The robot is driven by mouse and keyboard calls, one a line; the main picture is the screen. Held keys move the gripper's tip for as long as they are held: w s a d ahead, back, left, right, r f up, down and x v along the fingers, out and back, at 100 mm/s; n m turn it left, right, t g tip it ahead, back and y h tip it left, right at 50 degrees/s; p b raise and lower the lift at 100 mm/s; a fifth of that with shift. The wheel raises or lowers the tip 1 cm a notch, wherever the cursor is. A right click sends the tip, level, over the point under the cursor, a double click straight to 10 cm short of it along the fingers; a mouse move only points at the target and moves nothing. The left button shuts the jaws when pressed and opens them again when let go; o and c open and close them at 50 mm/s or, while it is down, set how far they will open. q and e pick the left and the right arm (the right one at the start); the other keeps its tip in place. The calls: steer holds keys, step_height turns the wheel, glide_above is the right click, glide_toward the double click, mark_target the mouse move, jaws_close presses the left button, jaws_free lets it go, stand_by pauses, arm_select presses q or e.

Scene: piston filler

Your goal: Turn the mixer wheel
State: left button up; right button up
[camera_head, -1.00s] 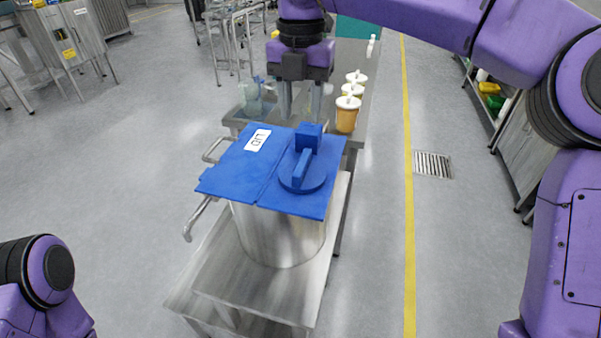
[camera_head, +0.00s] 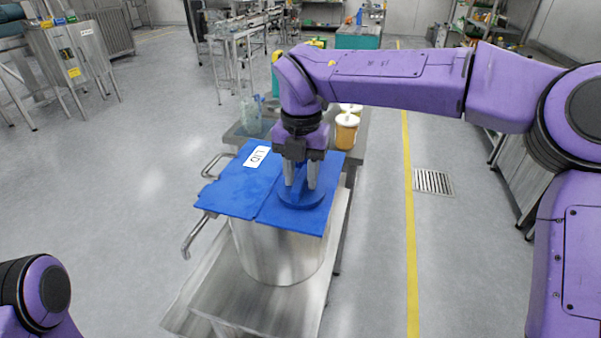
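The mixer wheel (camera_head: 318,200) is a blue disc with a raised blue handle, on top of the blue lid (camera_head: 240,186) of a steel pot. My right gripper (camera_head: 301,182) points down over the wheel, its two grey fingers on either side of the raised handle, low near the disc. The fingers and palm hide much of the handle, so I cannot tell whether they press on it. Only a purple joint of my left arm shows at the bottom left; the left gripper is out of view.
The steel pot (camera_head: 275,255) stands on a metal cart (camera_head: 250,310), with bar handles (camera_head: 198,235) on its left. Behind it, orange-filled containers (camera_head: 346,132) and a clear jug (camera_head: 250,115) stand on a table. Open floor lies left and right.

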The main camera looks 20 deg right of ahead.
jaws_close()
steer(key=shift+f+m+b, duration=0.15)
steer(key=shift+m+b, duration=0.65)
steer(key=shift+b, duration=0.2)
steer(key=m+b, duration=1.1)
steer(key=shift+m+b, duration=0.3)
steer(key=shift+b, duration=0.05)
steer(key=m+b, duration=0.5)
steer(key=m, duration=0.1)
steer(key=m+b, duration=0.1)
steer(key=m, duration=0.1)
steer(key=shift+m, duration=0.4)
steer(key=shift+r+m+b, duration=0.25)
steer(key=shift+m+b, duration=0.55)
steer(key=shift+m, duration=0.5)
steer(key=shift+d, duration=0.1)
